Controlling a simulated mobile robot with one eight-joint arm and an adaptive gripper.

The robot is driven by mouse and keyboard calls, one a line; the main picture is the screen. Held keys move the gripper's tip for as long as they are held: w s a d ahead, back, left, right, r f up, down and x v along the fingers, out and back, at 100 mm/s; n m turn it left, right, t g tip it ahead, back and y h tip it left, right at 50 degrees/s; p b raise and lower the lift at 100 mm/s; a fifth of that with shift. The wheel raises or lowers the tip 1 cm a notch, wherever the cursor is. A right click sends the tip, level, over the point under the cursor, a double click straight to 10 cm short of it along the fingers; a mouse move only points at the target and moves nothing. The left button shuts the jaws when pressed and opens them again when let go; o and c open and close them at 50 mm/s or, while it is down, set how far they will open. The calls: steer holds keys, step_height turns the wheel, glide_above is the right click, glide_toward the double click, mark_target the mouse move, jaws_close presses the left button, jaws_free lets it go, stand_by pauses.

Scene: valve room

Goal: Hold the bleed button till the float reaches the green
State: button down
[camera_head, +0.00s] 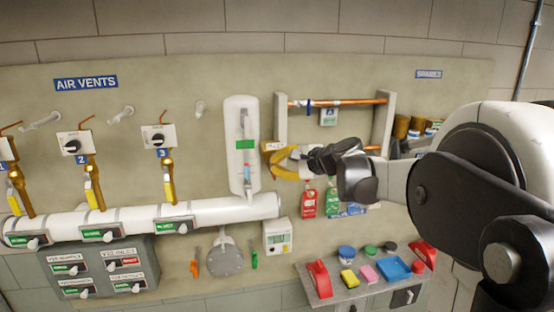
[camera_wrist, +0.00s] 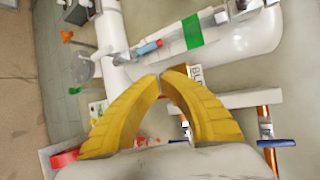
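A white upright gauge (camera_head: 232,118) on the wall has a green band (camera_head: 245,144) across its tube. A blue float with a small red part (camera_head: 247,170) shows below the band. In the wrist view, the float (camera_wrist: 149,48) is apart from the green band (camera_wrist: 192,31). My gripper (camera_head: 268,160) is just right of the gauge. Its two yellow fingers meet at the tips in the wrist view (camera_wrist: 160,76), with nothing seen between them. A label reading "BL" (camera_wrist: 195,73) is partly hidden behind one finger. The bleed button itself is not visible, and contact cannot be told.
A white pipe (camera_head: 240,209) runs below the gauge. Several vent valves (camera_head: 160,137) are at left. A shelf (camera_head: 345,289) with colored items is below, and a white meter (camera_head: 277,237) hangs left of it.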

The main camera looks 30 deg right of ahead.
steer(key=shift+w+d, duration=0.15)
steer(key=shift+w, duration=0.35)
stand_by(0.9)
stand_by(2.8)
steer(key=shift+s+a, duration=0.25)
steer(key=shift+s, duration=0.65)
steer(key=shift+s+a, duration=0.25)
steer(key=shift+s, duration=0.55)
steer(key=shift+s+a, duration=0.2)
steer(key=shift+s, duration=0.6)
steer(key=shift+s+a, duration=0.25)
steer(key=shift+s, duration=0.55)
stand_by(0.5)
